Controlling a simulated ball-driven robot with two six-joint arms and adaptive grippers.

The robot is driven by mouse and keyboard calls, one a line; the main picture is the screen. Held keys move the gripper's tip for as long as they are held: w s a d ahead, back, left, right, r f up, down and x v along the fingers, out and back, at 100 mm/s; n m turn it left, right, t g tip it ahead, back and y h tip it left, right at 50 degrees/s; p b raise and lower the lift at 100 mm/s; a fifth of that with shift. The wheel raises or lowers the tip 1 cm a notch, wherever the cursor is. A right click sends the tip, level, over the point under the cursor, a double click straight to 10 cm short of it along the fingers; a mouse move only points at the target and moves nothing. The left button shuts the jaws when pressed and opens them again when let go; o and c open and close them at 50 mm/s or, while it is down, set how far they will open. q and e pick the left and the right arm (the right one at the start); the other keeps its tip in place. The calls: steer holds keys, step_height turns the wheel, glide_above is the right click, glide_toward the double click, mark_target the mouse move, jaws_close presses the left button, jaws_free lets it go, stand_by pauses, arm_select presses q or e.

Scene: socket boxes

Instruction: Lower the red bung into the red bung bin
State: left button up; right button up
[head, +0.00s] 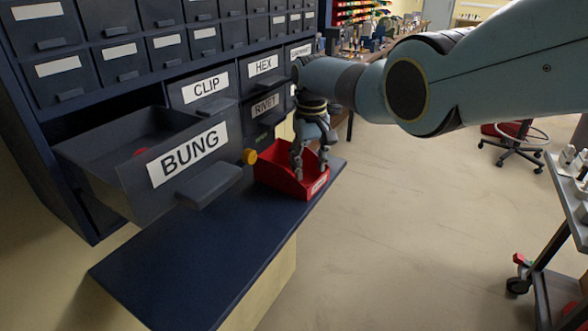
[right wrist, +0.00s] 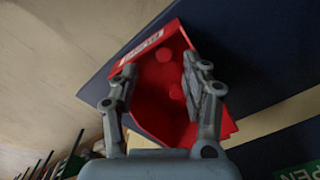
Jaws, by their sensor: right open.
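A red open bin (head: 270,175) stands on the dark blue ledge, with a small white label on its front that I cannot read. My right gripper (head: 310,170) points down over the bin, its fingers apart and reaching in. Nothing is clasped. The fingers hide part of the bin. A grey drawer marked BUNG (head: 130,190) is pulled out, with something red (head: 140,152) inside. My left gripper is not in view.
The dark blue ledge (head: 190,260) is bare in front of the drawer. A yellow round piece (head: 249,156) shows between the drawer and the bin. Closed labelled drawers, including CLIP (head: 207,87), HEX and RIVET, stand behind. A grey cart (head: 570,200) stands far right; the floor between is open.

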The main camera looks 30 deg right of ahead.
step_height(320, 180, up, 12)
steer(key=s+a+f+g+b, duration=0.1)
steer(key=s+f+g+b, duration=0.15)
steer(key=s+f, duration=0.85)
steer(key=s+f+g+b, duration=0.1)
steer(key=s+f+b, duration=0.4)
steer(key=f, duration=1)
steer(key=s+a+f+g+b, duration=0.1)
steer(key=s+f+g+b, duration=0.1)
steer(key=s+f, duration=1)
steer(key=s+f+n+t+b, duration=0.1)
steer(key=s+f+b, duration=0.4)
steer(key=s+f, duration=1.2)
steer(key=s+f+t+b, duration=0.2)
steer(key=s+f+b, duration=0.3)
steer(key=s+f, duration=1.25)
steer(key=w+r+t, duration=0.1)
steer(key=w+t, duration=0.1)
steer(key=w+r+t+p, duration=0.1)
steer(key=shift+w+a+r+n+h, duration=0.3)
steer(key=shift+a+h, duration=0.1)
